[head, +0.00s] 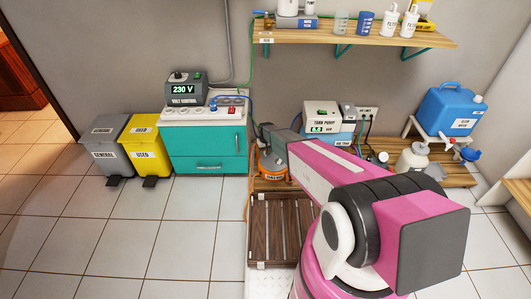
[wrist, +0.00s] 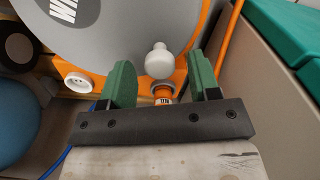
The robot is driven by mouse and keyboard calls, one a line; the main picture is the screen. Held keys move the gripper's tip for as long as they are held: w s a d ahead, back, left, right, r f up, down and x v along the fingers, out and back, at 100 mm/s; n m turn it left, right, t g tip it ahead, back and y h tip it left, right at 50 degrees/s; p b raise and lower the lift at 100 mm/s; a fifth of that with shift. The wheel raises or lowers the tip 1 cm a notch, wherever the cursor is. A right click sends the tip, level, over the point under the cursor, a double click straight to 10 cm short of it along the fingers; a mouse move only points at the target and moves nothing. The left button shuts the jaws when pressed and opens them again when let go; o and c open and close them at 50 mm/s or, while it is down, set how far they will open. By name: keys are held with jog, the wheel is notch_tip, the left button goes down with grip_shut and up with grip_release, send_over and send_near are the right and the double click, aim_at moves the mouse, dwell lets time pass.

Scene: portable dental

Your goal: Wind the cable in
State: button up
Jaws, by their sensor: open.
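The cable reel (head: 266,169) stands low beside the teal cabinet in the head view, partly hidden by my arm. In the wrist view its grey disc (wrist: 115,35) has a white knob (wrist: 159,62) near the lower rim, with an orange frame behind. The orange cable (head: 247,205) hangs from the reel toward the floor; an orange strand (wrist: 229,40) also shows in the wrist view. My gripper (wrist: 162,78) is open. Its green fingers stand on either side of the knob, with visible gaps. Whether the knob lies as deep as the fingertips I cannot tell.
The teal cabinet (head: 206,150) stands left of the reel; its side is close to the right finger. A tank pump (head: 321,122) is behind my arm. A slatted wooden pallet (head: 272,225) lies in front. A blue cable (wrist: 58,163) shows lower left. The left floor is clear.

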jog(key=shift+f, duration=0.25)
grip_shut()
jog(key=shift+w+d+m, duration=0.1)
jog(key=shift+w+m, duration=0.05)
jog(key=shift+m, duration=0.15)
